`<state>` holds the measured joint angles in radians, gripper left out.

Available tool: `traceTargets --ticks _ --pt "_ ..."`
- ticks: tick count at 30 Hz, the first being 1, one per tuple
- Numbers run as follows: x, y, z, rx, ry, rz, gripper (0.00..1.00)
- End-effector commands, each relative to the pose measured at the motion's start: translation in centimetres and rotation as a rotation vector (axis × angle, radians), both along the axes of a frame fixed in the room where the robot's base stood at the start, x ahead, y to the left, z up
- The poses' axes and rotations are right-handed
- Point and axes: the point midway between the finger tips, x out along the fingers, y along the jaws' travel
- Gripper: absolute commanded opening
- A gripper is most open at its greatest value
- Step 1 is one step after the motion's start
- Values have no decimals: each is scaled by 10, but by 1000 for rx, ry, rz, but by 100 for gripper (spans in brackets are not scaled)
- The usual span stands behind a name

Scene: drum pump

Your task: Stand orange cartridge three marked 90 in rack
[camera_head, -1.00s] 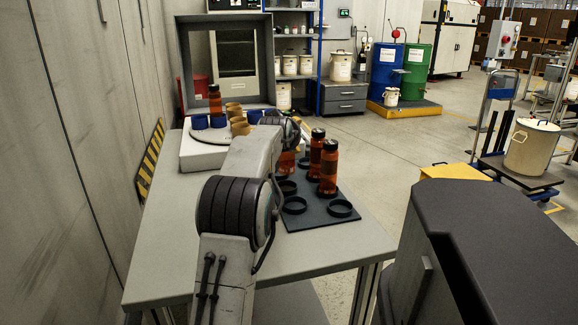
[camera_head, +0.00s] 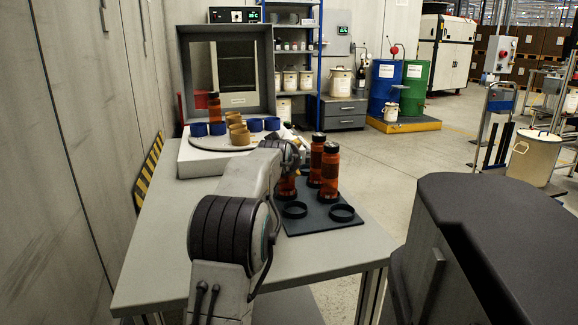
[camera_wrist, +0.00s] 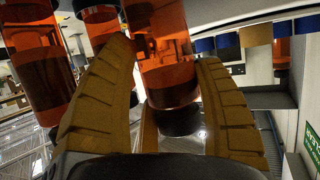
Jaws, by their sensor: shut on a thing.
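My gripper (camera_wrist: 172,105) is shut on an orange cartridge (camera_wrist: 168,62), which stands between its two ribbed tan fingers in the wrist view. In the head view my arm hides the fingers; the lower part of an orange cartridge (camera_head: 286,187), apparently the held one, shows beside the arm, low at the rack's left side. The dark rack (camera_head: 318,224) has ring holders. Two orange cartridges with black caps, one nearer (camera_head: 329,175) and one behind it (camera_head: 316,160), stand upright in it. Two front rings (camera_head: 295,209) (camera_head: 342,212) are empty. No number is readable.
A round white turntable (camera_head: 208,143) behind the rack carries blue cups (camera_head: 198,129), tan cups (camera_head: 239,136) and another orange cartridge (camera_head: 214,107). A grey frame surrounds its back. The grey table (camera_head: 160,270) is clear at the front left.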

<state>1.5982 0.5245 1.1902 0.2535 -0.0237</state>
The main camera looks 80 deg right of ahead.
Motion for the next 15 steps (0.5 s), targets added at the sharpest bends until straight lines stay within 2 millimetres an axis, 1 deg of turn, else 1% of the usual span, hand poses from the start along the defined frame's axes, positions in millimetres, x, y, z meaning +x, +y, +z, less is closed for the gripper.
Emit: traceTargets --ticks 8,12,13,15 --pt "0 0 1 -4 0 0 29" --pt "0 0 -3 -4 0 0 29" --pt "0 0 -3 -3 0 0 66" --pt "0 0 -2 -3 0 0 72"
